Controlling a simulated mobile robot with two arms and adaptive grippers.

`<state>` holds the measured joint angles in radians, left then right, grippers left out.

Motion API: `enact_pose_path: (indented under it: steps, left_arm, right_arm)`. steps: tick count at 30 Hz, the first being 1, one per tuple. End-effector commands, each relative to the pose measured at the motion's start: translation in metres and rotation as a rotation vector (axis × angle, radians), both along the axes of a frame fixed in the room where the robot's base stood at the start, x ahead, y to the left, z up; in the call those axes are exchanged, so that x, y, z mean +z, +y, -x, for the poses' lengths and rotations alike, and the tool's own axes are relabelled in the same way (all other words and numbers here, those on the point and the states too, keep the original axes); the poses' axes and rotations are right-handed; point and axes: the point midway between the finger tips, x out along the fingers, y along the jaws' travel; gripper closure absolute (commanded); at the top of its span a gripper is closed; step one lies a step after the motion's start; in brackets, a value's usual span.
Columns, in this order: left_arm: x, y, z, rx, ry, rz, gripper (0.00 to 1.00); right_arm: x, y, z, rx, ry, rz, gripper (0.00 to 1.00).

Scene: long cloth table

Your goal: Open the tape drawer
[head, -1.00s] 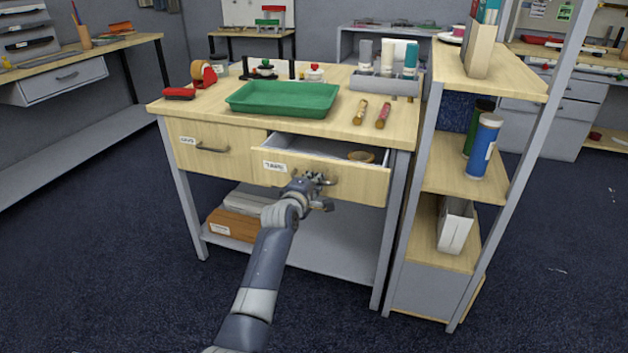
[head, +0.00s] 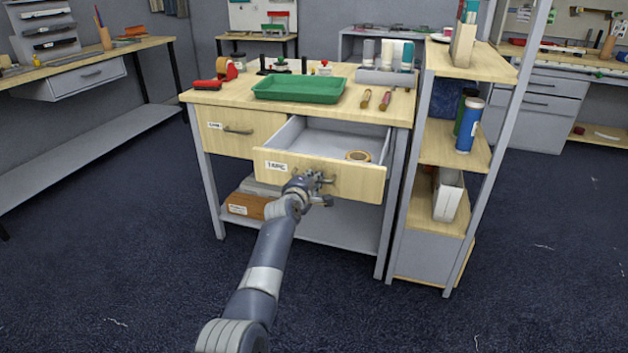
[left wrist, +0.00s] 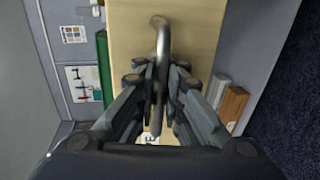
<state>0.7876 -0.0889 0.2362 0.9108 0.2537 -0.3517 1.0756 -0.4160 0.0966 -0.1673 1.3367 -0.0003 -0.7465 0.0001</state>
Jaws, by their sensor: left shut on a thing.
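The tape drawer (head: 340,181) is the right-hand drawer of the wooden workbench, with a label reading TAPE on its front. It is pulled well out, and a roll of tape (head: 358,156) lies inside near its right side. My left gripper (head: 318,180) is at the drawer's front, shut on the metal bar handle (left wrist: 160,50). In the left wrist view the handle runs between the fingers (left wrist: 160,85), with the drawer front behind. My right gripper is in neither view.
The left drawer (head: 240,131) is shut. A green tray (head: 299,89), a red tape dispenser (head: 216,76) and two screwdriver-like tools stand or lie on the bench top (head: 335,112). A shelf rack (head: 455,150) stands close on the right. The floor in front is clear.

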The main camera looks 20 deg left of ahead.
Motion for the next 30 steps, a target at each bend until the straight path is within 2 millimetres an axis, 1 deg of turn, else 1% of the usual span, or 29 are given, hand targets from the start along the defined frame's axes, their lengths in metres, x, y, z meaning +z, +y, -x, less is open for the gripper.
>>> enact_pose_path:
  steps: [1, 10, 11, 12, 19, 22, 23, 26, 30]
  left_arm:
    - [0.002, 0.000, -0.001, 0.000, -0.004, 0.001, 1.00]
    - [0.002, 0.000, -0.001, 0.000, -0.004, 0.001, 1.00]
    - [0.002, 0.000, -0.001, 0.000, -0.004, 0.000, 0.88]
    - [0.002, 0.000, -0.001, 0.000, -0.004, 0.000, 0.82]
    - [0.001, 0.000, 0.000, 0.000, -0.003, 0.000, 0.82]
    - [0.001, 0.000, 0.000, 0.000, -0.002, 0.000, 0.82]
    - [0.001, 0.000, 0.000, 0.000, -0.002, 0.000, 0.82]
    - [0.001, 0.000, 0.003, 0.000, -0.003, 0.001, 0.82]
    - [0.003, -0.001, 0.012, -0.001, -0.004, 0.002, 0.82]
  right_arm:
    - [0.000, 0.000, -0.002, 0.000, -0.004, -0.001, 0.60]
    - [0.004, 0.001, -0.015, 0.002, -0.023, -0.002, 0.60]
    - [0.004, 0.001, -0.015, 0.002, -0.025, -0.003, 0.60]
    - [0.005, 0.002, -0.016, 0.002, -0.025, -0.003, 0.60]
    - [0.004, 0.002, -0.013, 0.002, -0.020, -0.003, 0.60]
    - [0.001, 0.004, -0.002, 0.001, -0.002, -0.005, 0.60]
    - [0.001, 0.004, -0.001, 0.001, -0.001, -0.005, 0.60]
    - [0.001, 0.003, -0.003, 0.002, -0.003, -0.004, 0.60]
    - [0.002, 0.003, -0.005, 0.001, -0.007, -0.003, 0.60]
